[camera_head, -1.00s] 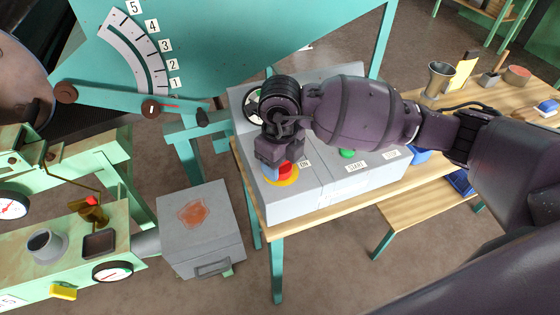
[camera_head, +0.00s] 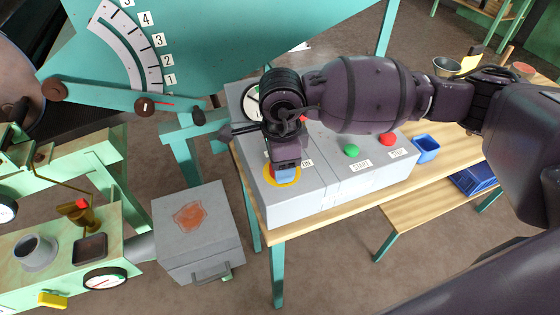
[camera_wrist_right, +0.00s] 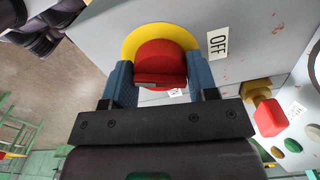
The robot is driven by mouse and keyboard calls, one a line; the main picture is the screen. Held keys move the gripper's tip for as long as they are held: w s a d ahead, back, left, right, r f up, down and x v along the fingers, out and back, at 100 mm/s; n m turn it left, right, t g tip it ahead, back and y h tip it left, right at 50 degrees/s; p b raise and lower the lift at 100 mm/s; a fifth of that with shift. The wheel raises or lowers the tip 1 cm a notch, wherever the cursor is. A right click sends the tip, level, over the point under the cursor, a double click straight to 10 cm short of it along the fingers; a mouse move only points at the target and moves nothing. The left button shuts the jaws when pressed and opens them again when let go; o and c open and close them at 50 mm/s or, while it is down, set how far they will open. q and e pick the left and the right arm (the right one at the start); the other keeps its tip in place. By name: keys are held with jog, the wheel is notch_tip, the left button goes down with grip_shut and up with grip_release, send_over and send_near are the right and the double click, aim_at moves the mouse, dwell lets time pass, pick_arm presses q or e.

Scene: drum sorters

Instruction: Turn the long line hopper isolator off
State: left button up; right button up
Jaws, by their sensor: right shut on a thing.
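The isolator is a red knob (camera_wrist_right: 160,62) on a round yellow plate (camera_wrist_right: 130,42), on top of a grey control box (camera_head: 330,195). In the head view the yellow plate (camera_head: 296,180) shows around my fingers, and the knob is mostly hidden. My right gripper (camera_wrist_right: 160,85) is shut on the red knob, one blue finger on each side; it also shows in the head view (camera_head: 284,172). An OFF label (camera_wrist_right: 218,42) lies beside the plate in the wrist view. My left gripper is out of view.
A green START button (camera_head: 351,150) and a red button (camera_head: 388,139) sit further right on the box. A second red handle (camera_wrist_right: 270,117) on a yellow stem is close to the gripper. A blue bin (camera_head: 427,148) stands on the wooden table.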

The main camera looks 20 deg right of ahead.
jog(key=shift+n, duration=0.8)
jog(key=shift+n+b, duration=0.45)
jog(key=shift+n, duration=0.25)
jog(key=shift+r+n, duration=0.1)
jog(key=shift+n, duration=0.3)
jog(key=o, duration=0.9)
jog(key=shift+c, duration=0.2)
jog(key=shift+o, duration=0.3)
